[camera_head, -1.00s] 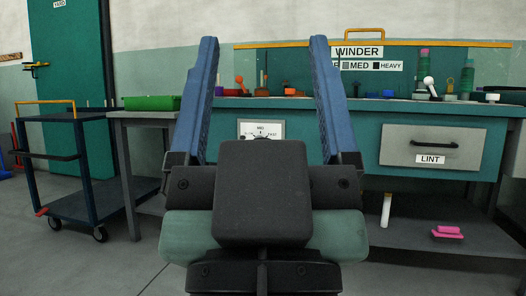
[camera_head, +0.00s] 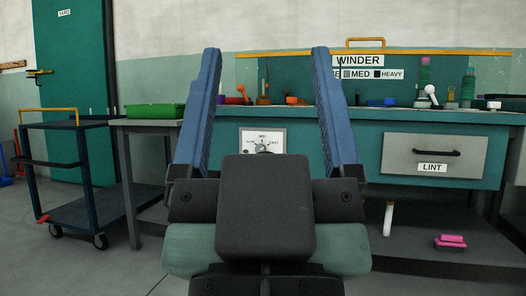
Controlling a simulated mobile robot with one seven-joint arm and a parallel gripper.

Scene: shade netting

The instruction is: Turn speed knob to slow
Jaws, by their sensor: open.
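The speed knob (camera_head: 262,147) sits on a white dial plate (camera_head: 248,137) on the front of the teal winder bench (camera_head: 345,130). The plate reads slow at left, MID at top and FAST at right. The knob's lower part is hidden behind my gripper's dark body, and I cannot tell its exact setting. My gripper (camera_head: 266,52) is open and empty, its two blue fingers standing wide apart on either side of the dial in the picture. No contact with the knob shows.
A grey drawer marked LINT (camera_head: 434,158) is at the right of the bench. Spools and small levers stand on the bench top. A green tray (camera_head: 152,111) lies on a grey side table at left, beside a dark trolley (camera_head: 70,170). A pink object (camera_head: 450,241) lies on the lower shelf.

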